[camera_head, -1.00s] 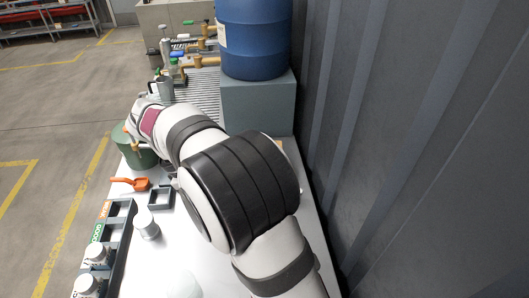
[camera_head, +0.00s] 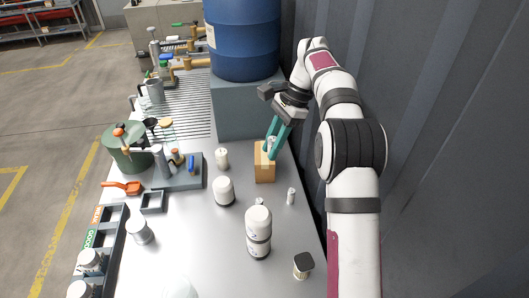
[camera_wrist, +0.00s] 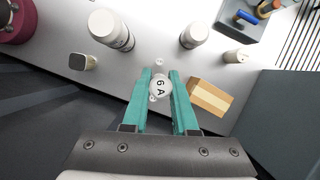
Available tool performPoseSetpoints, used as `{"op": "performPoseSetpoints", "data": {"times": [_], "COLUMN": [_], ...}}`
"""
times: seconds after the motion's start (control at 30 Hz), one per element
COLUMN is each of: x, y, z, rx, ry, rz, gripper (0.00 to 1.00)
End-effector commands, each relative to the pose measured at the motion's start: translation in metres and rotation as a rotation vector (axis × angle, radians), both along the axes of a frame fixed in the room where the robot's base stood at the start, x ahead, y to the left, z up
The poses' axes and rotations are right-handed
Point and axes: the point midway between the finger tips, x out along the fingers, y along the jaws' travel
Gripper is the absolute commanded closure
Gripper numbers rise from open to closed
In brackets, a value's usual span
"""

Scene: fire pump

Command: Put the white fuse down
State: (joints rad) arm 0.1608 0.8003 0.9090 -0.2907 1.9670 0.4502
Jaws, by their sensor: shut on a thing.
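The white fuse (camera_wrist: 160,87) is a round white piece with a "6 A" mark on its face. It sits between the two teal fingers of my gripper (camera_wrist: 158,91) in the wrist view. The gripper is shut on it. In the head view my gripper (camera_head: 275,141) points down just above the cardboard box (camera_head: 265,166), at the right side of the table. In the wrist view the box (camera_wrist: 210,97) lies to the right of the fingers. The fuse's underside is hidden.
A white jar (camera_head: 223,191), a larger bottle (camera_head: 258,232) and a dark-sided jar (camera_head: 304,266) stand nearer. A blue barrel (camera_head: 243,38) on a grey block is behind. A grey wall bounds the right.

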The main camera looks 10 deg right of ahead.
Motion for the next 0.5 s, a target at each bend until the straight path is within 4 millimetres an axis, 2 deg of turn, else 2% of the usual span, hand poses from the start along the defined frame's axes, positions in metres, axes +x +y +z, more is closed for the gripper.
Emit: {"op": "performPoseSetpoints", "data": {"times": [0.2,0.3,0.4,0.5], "x": [0.068,0.095,0.113,0.122], "y": [-0.004,-0.004,-0.004,-0.005], "z": [-0.022,-0.028,-0.03,-0.033], "rx": [0.002,0.002,0.002,0.0], "ry": [-0.001,0.001,-0.001,0.003], "rz": [-0.664,-0.933,-1.113,-1.209], "gripper": [1.0,1.0,1.0,1.0]}}
